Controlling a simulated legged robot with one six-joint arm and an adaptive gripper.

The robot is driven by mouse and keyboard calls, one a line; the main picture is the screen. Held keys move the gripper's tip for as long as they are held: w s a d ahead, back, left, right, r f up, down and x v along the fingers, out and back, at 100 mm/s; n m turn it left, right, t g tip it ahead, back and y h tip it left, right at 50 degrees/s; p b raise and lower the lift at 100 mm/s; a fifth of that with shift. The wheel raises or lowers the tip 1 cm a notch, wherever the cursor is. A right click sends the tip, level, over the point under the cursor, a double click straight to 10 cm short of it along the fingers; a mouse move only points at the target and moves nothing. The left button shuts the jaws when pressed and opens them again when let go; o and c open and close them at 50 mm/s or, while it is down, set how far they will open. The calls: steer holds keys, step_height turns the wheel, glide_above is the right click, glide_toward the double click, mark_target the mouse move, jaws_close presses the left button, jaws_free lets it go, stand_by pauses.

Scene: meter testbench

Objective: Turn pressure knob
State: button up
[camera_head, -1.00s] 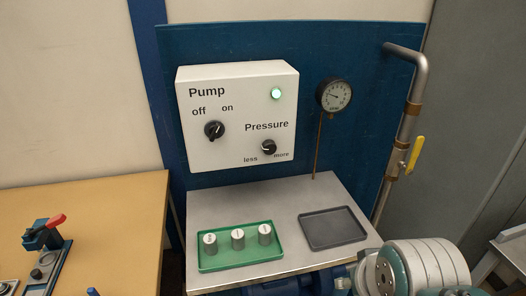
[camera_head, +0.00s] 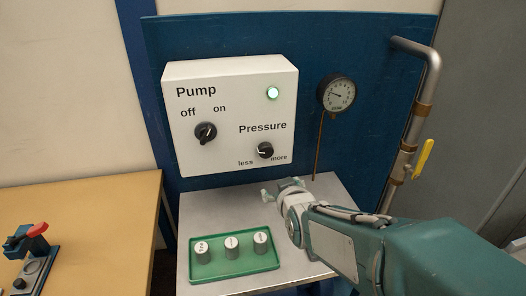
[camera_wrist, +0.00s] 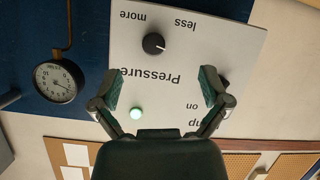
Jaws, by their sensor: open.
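The pressure knob (camera_head: 265,150) is a round black knob on the white control box (camera_head: 188,82), between the labels "less" and "more". It also shows in the wrist view (camera_wrist: 153,43), where the picture is upside down. My gripper (camera_head: 281,192) is below and in front of the box in the head view, apart from the knob. In the wrist view my gripper (camera_wrist: 162,82) has its two fingers spread wide with nothing between them, and the knob lies beyond the fingertips. The pressure gauge (camera_head: 336,93) is right of the box, its needle pointing left and slightly up.
The pump knob (camera_head: 205,132) and a lit green lamp (camera_head: 272,93) are on the same box. A green tray (camera_head: 207,277) with several weights stands on the bench below. A pipe with a yellow valve handle (camera_head: 422,158) is at the right.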

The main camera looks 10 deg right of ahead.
mark_target(267, 154)
steer(key=w+t, duration=0.1)
steer(key=w, duration=0.4)
steer(key=w+f+n+t, duration=0.1)
steer(key=w+t, duration=0.1)
steer(key=w, duration=0.3)
steer(key=w+t, duration=0.1)
steer(key=w, duration=0.5)
steer(key=shift+w+d+f+n+t, duration=0.1)
steer(key=shift+f+n+t, duration=0.2)
steer(key=shift+t, duration=0.1)
steer(key=shift+r, duration=0.1)
steer(key=c, duration=1.1)
